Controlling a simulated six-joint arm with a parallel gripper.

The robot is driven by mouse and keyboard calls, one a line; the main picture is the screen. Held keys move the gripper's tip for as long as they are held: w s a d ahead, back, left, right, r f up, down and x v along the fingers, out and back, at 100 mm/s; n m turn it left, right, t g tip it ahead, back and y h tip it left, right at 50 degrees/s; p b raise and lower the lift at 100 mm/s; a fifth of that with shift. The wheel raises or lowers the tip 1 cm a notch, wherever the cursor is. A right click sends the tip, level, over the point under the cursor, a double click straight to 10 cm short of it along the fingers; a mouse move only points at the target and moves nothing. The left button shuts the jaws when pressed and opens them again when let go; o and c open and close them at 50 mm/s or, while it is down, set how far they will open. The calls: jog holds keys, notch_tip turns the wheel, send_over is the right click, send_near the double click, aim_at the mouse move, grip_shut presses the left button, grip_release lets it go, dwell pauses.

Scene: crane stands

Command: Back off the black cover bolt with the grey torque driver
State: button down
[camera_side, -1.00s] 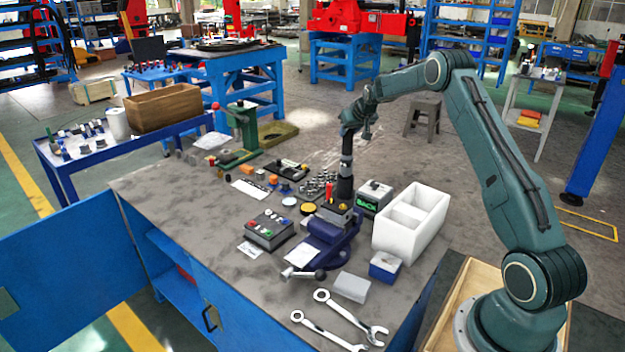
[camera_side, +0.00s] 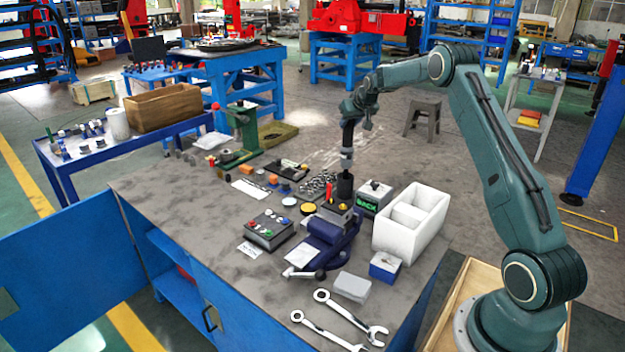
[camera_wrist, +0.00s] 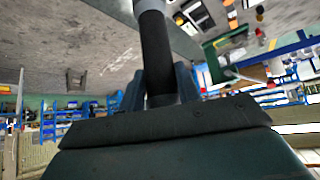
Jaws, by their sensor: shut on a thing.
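My gripper (camera_side: 358,112) is shut on the grey torque driver (camera_side: 347,155) and holds it roughly upright above the vise. In the wrist view the driver's dark handle (camera_wrist: 157,58) runs away from the jaws to a grey collar (camera_wrist: 149,7). Below the collar, in the side view, is a black cylindrical part (camera_side: 344,187) over a grey block (camera_side: 336,213) in the dark blue vise (camera_side: 327,239). I cannot tell whether the driver touches this part. I cannot pick out the black cover bolt itself.
A small box with a green display (camera_side: 371,196) and a white divided bin (camera_side: 411,222) stand close right of the vise. A button box (camera_side: 269,228) is to the left. Two wrenches (camera_side: 335,322) lie in front. The bench's left part is mostly clear.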

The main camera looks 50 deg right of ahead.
jog(key=shift+r, duration=2.2)
dwell(0.6)
jog(key=shift+a+r, duration=0.4)
jog(key=shift+a, duration=0.1)
jog(key=s+a+r+n+y, duration=0.1)
jog(key=s+a+r, duration=0.3)
jog(key=a, duration=0.6)
jog(key=s+a+r+n+t+y, duration=0.1)
jog(key=s+a+r+n, duration=0.3)
jog(key=a, duration=0.7)
jog(key=shift+s+r+n+y, duration=0.3)
jog(key=shift+s+r+y, duration=0.2)
jog(key=shift+s+y, duration=0.3)
